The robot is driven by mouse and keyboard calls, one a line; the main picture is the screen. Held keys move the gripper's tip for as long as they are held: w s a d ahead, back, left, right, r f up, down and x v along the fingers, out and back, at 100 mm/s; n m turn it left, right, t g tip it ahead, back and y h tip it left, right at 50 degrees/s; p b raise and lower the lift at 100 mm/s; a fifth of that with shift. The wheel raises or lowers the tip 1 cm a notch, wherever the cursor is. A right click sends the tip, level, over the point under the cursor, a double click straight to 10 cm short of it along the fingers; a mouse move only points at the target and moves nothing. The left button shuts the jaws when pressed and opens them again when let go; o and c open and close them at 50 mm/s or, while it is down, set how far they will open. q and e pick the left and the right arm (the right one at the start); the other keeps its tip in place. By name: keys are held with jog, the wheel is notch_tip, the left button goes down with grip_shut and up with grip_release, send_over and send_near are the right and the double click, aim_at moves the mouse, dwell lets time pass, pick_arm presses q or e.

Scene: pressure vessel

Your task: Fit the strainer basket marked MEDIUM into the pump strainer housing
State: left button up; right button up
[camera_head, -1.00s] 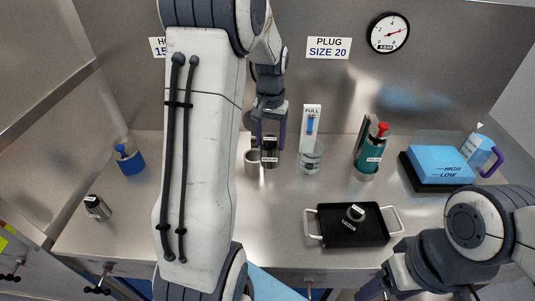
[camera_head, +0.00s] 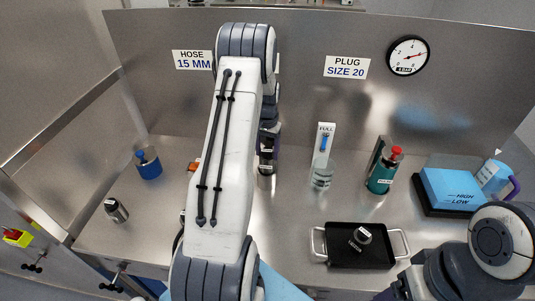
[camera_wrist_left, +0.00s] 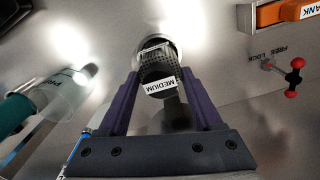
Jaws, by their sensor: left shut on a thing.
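The strainer basket (camera_wrist_left: 167,68) is a dark mesh cup with a white MEDIUM label in the left wrist view. My left gripper (camera_wrist_left: 158,82) is shut on it, one purple finger on each side. A shiny round metal rim (camera_wrist_left: 158,44), probably the strainer housing, shows just beyond the basket; I cannot tell whether the basket is above it or partly inside. In the head view the held basket (camera_head: 267,158) appears upright beside my left arm, which may hide the housing. My right arm is at the lower right, its fingers out of view.
A black tray (camera_head: 340,258) with a small labelled part (camera_head: 361,236) sits at front centre. A teal bottle (camera_head: 381,179), clear cylinder (camera_head: 321,180) and blue block (camera_head: 448,187) stand to the right. A blue cup (camera_head: 149,164) and metal cylinder (camera_head: 117,211) are left.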

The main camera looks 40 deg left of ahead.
aim_at(267, 159)
pick_arm(q)
notch_tip(267, 159, down, 2)
jog(key=shift+f+p, duration=0.1)
jog(key=shift+p, duration=0.3)
jog(key=shift+f, duration=0.2)
jog(key=shift+f, duration=0.1)
jog(key=shift+f+b, duration=0.5)
jog(key=o, duration=1.5)
